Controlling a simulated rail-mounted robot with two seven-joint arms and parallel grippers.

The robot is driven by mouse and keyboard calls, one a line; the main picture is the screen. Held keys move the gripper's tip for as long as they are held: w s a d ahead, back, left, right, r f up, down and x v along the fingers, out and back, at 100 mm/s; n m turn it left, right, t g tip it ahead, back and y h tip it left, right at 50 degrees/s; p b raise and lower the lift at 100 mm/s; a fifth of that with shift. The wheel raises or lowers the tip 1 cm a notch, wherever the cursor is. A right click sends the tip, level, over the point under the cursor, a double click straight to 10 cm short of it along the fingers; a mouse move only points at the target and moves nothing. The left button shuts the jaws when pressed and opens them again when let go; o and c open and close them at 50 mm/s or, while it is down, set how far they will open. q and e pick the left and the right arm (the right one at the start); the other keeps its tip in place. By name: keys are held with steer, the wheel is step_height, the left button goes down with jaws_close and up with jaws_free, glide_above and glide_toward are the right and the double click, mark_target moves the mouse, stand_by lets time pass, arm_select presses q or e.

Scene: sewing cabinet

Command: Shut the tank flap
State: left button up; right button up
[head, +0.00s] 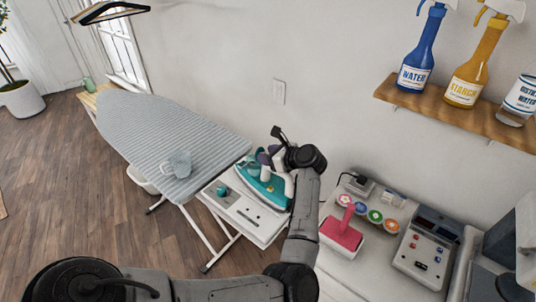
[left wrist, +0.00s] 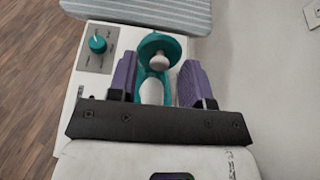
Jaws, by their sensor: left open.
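The teal-and-white iron (head: 264,188) stands on the white station (head: 235,212) at the end of the ironing board. My left gripper (head: 268,155) is over the back part of the iron, its purple fingers apart. In the left wrist view, the open fingers (left wrist: 157,80) stand either side of a white part of the iron (left wrist: 152,92). A round teal piece with a white knob (left wrist: 158,48) shows just beyond the fingertips. I cannot tell for sure whether this is the tank flap, or whether the fingers touch anything. My right gripper is out of view.
A teal dial (left wrist: 97,44) sits on the station. Right of my arm are a pink roller (head: 342,232) and a control box (head: 425,248). A wooden shelf (head: 440,115) with bottles hangs above.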

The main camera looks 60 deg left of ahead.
arm_select(q)
steer(key=shift+a, duration=0.15)
steer(key=shift+c, duration=0.3)
jaws_close()
